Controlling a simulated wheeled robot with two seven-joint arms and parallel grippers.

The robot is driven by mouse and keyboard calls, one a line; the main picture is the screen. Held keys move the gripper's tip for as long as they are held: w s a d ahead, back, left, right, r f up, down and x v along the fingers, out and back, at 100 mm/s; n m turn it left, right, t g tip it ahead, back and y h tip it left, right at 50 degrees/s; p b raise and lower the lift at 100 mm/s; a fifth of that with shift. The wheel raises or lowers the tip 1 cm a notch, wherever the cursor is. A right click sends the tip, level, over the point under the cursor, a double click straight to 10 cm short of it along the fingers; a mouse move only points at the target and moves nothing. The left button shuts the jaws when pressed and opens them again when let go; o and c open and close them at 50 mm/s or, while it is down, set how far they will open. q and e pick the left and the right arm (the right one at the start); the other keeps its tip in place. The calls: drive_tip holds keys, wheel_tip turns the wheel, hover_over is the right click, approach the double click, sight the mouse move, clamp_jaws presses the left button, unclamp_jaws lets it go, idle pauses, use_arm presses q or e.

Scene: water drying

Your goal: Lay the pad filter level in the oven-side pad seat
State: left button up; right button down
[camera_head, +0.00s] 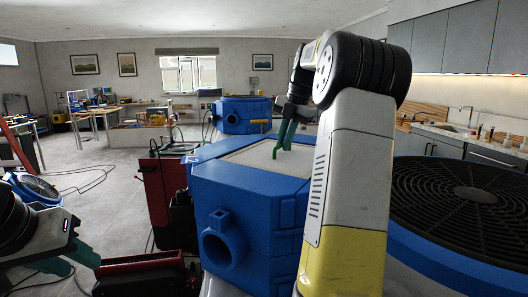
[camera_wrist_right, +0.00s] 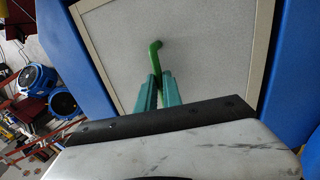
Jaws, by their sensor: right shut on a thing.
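The pad filter (camera_head: 250,157) is a pale grey pad with a beige frame and a green handle (camera_wrist_right: 155,52). It lies in or just over the open top of a blue housing (camera_head: 245,195); I cannot tell whether it touches the seat all round. In the right wrist view the pad (camera_wrist_right: 205,45) fills the middle, with blue walls on both sides. My right gripper (camera_head: 284,145) points down with its teal fingers shut on the green handle. My left gripper (camera_head: 72,262) is empty at the lower left, its fingers spread apart.
A large blue fan unit with a black grille (camera_head: 465,190) stands at the right. A second blue unit (camera_head: 240,115) is behind the housing. A red machine (camera_head: 160,190) stands left of the housing, and a red-black case (camera_head: 140,272) sits by my left gripper. Open floor with cables lies left.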

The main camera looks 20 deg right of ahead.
sight(283, 154)
drive_tip(key=shift+f, duration=1.5)
drive_tip(key=shift+f, duration=0.15)
drive_tip(key=shift+f, duration=0.1)
drive_tip(key=c, duration=1.5)
unclamp_jaws()
drive_tip(key=v, duration=1.2)
drive_tip(key=shift+r, duration=0.25)
